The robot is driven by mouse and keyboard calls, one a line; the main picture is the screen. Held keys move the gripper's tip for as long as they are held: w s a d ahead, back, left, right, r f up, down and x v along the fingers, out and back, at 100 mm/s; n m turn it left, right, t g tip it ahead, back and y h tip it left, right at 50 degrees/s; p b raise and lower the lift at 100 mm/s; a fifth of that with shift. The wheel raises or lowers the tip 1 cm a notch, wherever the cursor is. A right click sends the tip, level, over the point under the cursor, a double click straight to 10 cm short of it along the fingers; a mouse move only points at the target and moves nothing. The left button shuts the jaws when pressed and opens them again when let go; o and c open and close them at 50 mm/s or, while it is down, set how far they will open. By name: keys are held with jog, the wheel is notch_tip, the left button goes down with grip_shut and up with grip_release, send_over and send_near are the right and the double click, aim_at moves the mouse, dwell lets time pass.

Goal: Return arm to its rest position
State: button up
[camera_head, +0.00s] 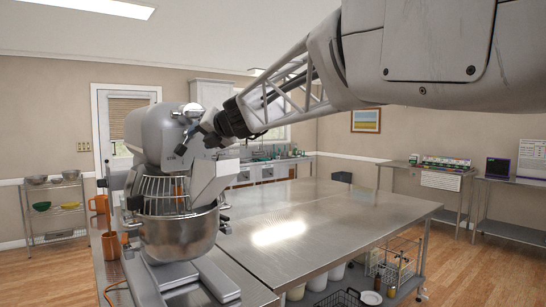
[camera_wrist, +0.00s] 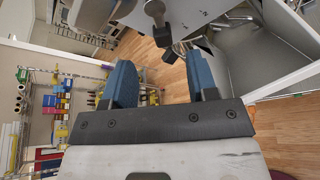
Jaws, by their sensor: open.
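In the wrist view my gripper (camera_wrist: 160,78) is open, with its two blue fingers apart and nothing between them. Wooden floor shows beyond the fingers. In the head view my arm reaches in from the upper right, and its far end is in front of or beside the head of a large grey stand mixer (camera_head: 154,133). The fingers cannot be made out clearly there, and I cannot tell whether the arm touches the mixer. No marker of a rest position shows.
The mixer has a wire guard and a metal bowl (camera_head: 178,236). A steel table (camera_head: 330,213) stands to its right, its top largely clear. Orange mugs (camera_head: 111,245) stand left of the mixer. A wire rack (camera_head: 52,190) holds bowls. Side tables (camera_head: 511,185) stand at right.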

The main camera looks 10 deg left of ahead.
jog(key=s+d+f+n+g+h, duration=0.1)
jog(key=s+d+f+n+h, duration=0.1)
jog(key=s+d+f+n, duration=0.55)
jog(key=s+d+f+n+h, duration=0.25)
jog(key=d+f+n, duration=0.2)
jog(key=d, duration=0.65)
jog(key=s+d+f+n+g+h, duration=0.1)
jog(key=s+d+f+n+h, duration=0.1)
jog(key=s+d+f+n, duration=0.6)
jog(key=s+d+f+n+g+h, duration=0.1)
jog(key=s+d+f+n+h, duration=0.2)
jog(key=s+d+f+n, duration=0.3)
jog(key=s+d+f+n+g+h, duration=0.2)
jog(key=s+d+f+n, duration=0.4)
jog(key=s+d+f, duration=0.6)
jog(key=s+d+h, duration=0.1)
jog(key=s+d, duration=0.2)
jog(key=s, duration=0.1)
jog(key=shift+s+d, duration=0.25)
jog(key=shift+d, duration=0.1)
